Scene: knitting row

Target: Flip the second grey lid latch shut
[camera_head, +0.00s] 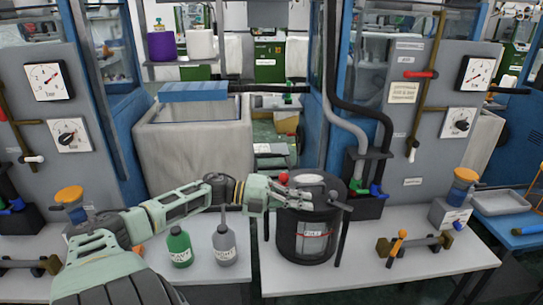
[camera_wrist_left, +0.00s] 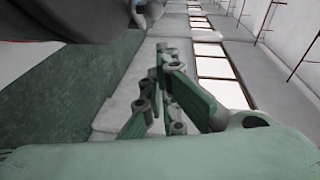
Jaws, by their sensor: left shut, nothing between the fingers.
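A grey latch (camera_head: 340,201) shows at the lid's right front edge. My left gripper (camera_head: 298,203) reaches in from the left to the lid's left front edge, shut and empty. Whether it touches the lid or hides another latch, I cannot tell. In the left wrist view its green fingers (camera_wrist_left: 163,85) are close together. My right gripper is not in view.
A green bottle (camera_head: 180,248) and a grey bottle (camera_head: 224,245) stand left of the drum, close to my left arm. A black holder (camera_head: 368,182) with hoses stands behind right. A clamp with an orange handle (camera_head: 397,248) lies to the right.

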